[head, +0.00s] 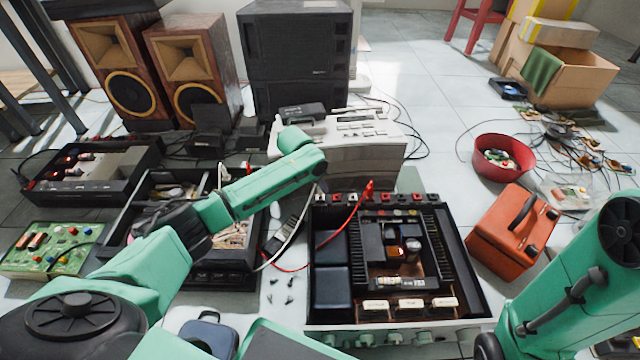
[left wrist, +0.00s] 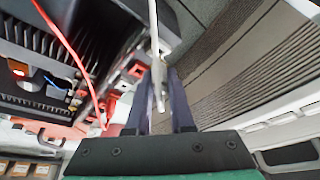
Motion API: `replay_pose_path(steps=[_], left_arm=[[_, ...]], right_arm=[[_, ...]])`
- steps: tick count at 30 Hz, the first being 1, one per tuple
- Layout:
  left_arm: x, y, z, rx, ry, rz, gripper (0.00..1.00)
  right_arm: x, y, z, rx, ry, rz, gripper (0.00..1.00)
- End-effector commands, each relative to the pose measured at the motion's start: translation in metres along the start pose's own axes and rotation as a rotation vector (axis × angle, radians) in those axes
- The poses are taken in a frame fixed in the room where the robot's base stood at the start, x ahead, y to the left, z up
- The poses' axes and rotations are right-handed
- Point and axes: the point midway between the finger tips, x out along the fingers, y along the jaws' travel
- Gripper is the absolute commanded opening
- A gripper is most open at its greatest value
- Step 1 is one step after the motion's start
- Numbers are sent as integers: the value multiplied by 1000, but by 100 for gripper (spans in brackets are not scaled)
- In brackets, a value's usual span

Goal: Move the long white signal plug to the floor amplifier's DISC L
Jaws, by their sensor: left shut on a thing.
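The floor amplifier (head: 470,290) is an open black chassis in the middle of the head view, with a row of red, white and black sockets (head: 405,197) along its far edge. In the left wrist view, my left gripper (left wrist: 163,108) is shut on the long white signal plug (left wrist: 157,72). The plug's metal tip lies between the dark fingers, beside the socket row (left wrist: 128,82) and apparently apart from it. In the head view my left forearm hides most of this gripper. The socket labels are too small to read. My right gripper is out of view.
A red cable (head: 335,240) with a red plug (head: 369,188) loops over the amplifier's far left. A pale grey machine (head: 380,145) stands close behind the sockets. An orange box (head: 510,235) and a red bowl (head: 503,155) are to the right. Small screws lie left of the amplifier.

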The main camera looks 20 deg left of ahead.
Motion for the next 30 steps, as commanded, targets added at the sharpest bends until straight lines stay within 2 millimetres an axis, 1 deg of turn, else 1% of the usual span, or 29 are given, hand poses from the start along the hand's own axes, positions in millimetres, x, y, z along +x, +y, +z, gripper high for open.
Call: replay_pose_path(steps=[11, 30], left_arm=[[0, 0, 0, 0, 0, 0, 0], [8, 0, 3, 0, 0, 0, 0]], right_arm=[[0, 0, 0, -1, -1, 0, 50], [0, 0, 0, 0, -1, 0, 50]])
